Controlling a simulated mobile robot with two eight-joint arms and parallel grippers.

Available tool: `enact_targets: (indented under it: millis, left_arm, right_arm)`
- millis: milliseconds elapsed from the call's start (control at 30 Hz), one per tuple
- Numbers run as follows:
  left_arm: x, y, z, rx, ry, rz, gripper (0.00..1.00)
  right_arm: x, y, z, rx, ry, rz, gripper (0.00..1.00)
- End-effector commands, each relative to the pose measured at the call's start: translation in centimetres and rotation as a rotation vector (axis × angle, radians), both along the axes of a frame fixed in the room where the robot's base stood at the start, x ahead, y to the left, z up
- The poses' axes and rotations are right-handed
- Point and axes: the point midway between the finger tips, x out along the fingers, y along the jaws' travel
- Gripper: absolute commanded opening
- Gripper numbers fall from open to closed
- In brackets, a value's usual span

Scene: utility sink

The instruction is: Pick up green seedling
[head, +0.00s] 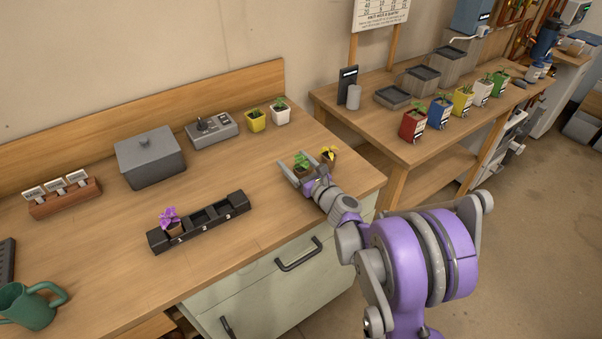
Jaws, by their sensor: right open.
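The green seedling (302,161) stands upright in a small brown pot on the wooden counter, near its right end. My right gripper (297,165) is open, with its fingers around the seedling's pot, one on each side. The lower part of the pot is partly hidden by the gripper, and I cannot tell whether the fingers touch it. A yellow-flowered seedling (328,153) in a similar pot stands just to the right, close to the gripper. My left gripper is not in view.
A black slotted tray (205,229) holds a purple seedling (170,216) in its left slot; other slots look empty. A grey box (149,157), a yellow pot (256,121) and a white pot (280,114) stand at the back.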

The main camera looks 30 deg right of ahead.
Motion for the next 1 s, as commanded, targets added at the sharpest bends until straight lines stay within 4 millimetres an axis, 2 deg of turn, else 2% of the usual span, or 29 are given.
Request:
enact_targets:
  millis: [67,500,800,867,1000]
  left_arm:
    - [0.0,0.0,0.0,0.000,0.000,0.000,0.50]
    - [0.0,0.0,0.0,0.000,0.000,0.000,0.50]
    - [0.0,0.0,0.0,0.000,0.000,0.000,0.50]
    - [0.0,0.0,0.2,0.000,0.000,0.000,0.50]
    - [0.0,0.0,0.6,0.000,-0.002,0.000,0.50]
  right_arm:
    - [0.0,0.0,0.0,0.000,0.000,0.000,0.80]
    - [-0.1,0.0,0.0,0.000,0.000,0.000,0.01]
    - [-0.1,0.0,0.3,0.000,0.000,0.000,0.00]
    - [-0.1,0.0,0.8,0.000,0.000,0.000,0.00]
    - [-0.1,0.0,3.2,0.001,-0.001,0.000,0.00]
